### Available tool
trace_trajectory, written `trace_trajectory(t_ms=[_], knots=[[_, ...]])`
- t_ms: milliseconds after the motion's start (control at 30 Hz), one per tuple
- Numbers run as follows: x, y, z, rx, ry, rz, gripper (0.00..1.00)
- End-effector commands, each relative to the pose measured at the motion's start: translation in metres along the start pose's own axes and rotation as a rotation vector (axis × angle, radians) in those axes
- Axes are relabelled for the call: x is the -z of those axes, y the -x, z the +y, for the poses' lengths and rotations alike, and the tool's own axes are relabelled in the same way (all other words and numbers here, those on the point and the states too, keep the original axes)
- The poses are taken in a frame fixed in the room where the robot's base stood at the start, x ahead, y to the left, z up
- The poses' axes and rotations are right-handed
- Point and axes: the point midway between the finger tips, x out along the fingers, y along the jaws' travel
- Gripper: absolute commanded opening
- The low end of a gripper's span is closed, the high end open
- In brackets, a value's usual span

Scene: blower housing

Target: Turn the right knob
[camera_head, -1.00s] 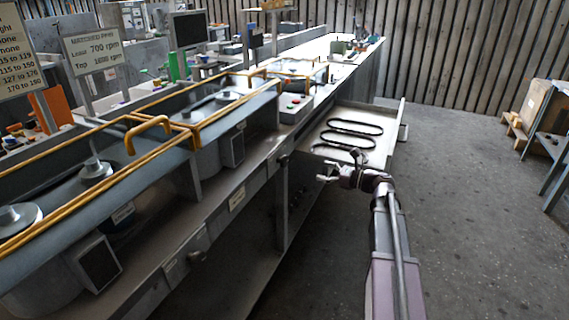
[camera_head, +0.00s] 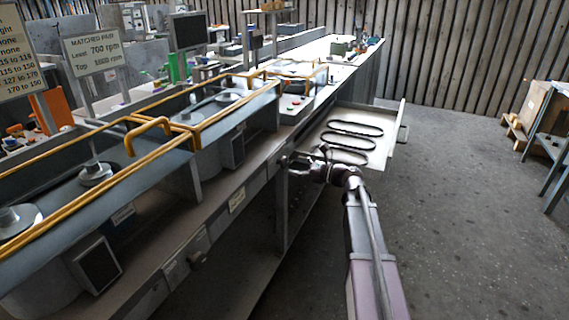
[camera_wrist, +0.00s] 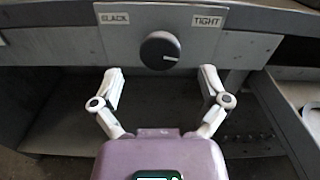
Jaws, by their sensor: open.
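The knob in front of my gripper is a dark round dial (camera_wrist: 160,50) on a grey panel in the wrist view. It sits between a SLACK label (camera_wrist: 115,18) and a TIGHT label (camera_wrist: 207,21). A pale mark on its face points right. My gripper (camera_wrist: 158,85) is open, its two fingers apart below and to either side of the knob, with nothing between them. In the head view my gripper (camera_head: 291,161) is at the bench front beside the open drawer, and it hides that knob. Another knob (camera_head: 197,257) is on the bench front nearer the camera.
An open drawer (camera_head: 386,160) with several dark belts (camera_head: 350,141) sticks out right of my gripper. Yellow rails (camera_head: 150,124) run along the bench top.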

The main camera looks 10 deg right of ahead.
Motion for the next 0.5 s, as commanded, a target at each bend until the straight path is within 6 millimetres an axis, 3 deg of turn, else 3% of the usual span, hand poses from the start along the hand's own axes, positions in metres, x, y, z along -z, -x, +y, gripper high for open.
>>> trace_trajectory(t_ms=[200,500], knots=[[0.0,-0.029,-0.001,-0.001,0.0,0.0,0.95],[0.0,-0.044,0.0,0.0,0.0,0.0,0.95]])
